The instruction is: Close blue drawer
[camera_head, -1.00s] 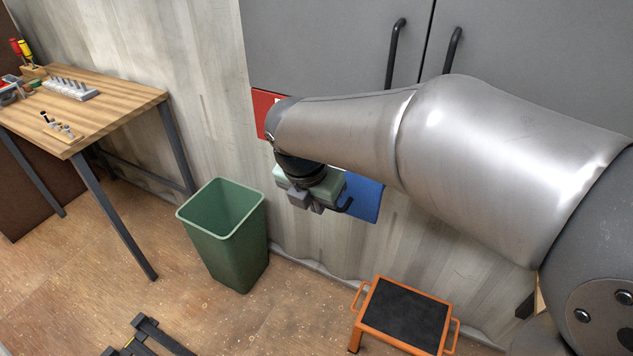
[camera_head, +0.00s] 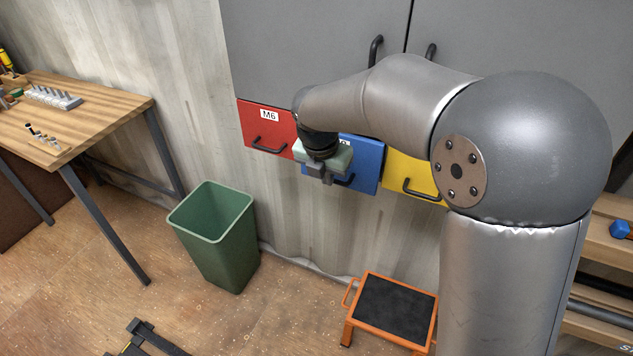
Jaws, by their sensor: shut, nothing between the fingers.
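The blue drawer (camera_head: 366,168) is in the row of drawers under the grey cabinet, between a red and a yellow drawer. Its dark handle (camera_head: 345,181) shows just right of my gripper (camera_head: 322,178). My gripper is in front of the left part of the blue drawer, near the edge of the red one, and hides part of the blue front. Its fingers are together with nothing between them. Whether it touches the drawer, and how far the drawer stands out, I cannot tell.
The grey cabinet (camera_head: 300,50) is above. A green bin (camera_head: 217,235) and an orange step stool (camera_head: 393,307) stand on the floor below. A wooden workbench (camera_head: 90,105) is at left.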

